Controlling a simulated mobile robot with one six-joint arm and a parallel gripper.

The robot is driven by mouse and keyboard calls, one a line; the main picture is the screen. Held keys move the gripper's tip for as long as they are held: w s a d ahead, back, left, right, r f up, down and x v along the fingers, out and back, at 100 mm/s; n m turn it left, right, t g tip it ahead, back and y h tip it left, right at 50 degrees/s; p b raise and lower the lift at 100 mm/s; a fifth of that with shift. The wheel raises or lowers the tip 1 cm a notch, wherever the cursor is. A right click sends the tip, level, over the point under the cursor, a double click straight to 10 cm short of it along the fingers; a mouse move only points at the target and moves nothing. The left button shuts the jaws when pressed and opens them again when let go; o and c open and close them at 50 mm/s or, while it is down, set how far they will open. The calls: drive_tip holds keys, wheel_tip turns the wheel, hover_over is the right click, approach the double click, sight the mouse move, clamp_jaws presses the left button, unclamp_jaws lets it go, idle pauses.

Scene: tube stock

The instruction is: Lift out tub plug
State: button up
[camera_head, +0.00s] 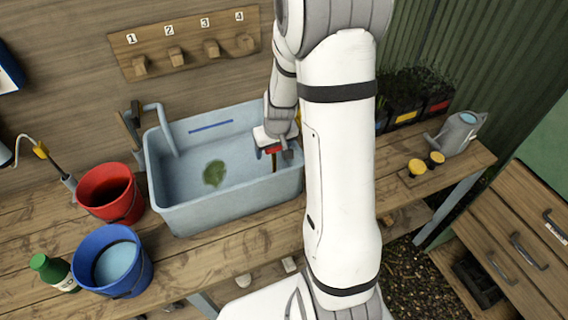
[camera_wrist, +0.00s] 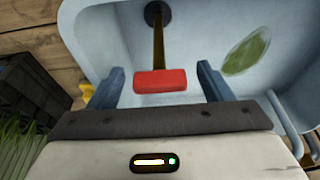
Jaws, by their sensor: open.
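The light blue tub (camera_head: 230,205) stands on the wooden bench. The plug is dark and round (camera_wrist: 157,13) in the wrist view, set at the tub's floor. A brownish rod rises from it to a red handle (camera_wrist: 160,81); the handle also shows in the head view (camera_head: 273,150). My gripper (camera_wrist: 160,84) is open, with one dark blue finger on each side of the red handle. The handle lies between the fingers with gaps at both ends. In the head view my gripper (camera_head: 275,153) is inside the tub's right end, and the plug itself is hidden.
A green leafy clump (camera_head: 214,173) lies in the tub. A pale blue tap (camera_head: 160,125) hooks over the tub's left rim. A red bucket (camera_head: 110,192) and a blue bucket (camera_head: 112,262) stand at left. Numbered pegs (camera_head: 176,58) are on the wall behind.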

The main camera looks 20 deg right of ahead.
drive_tip(key=shift+c, duration=0.5)
drive_tip(key=c, duration=1.3)
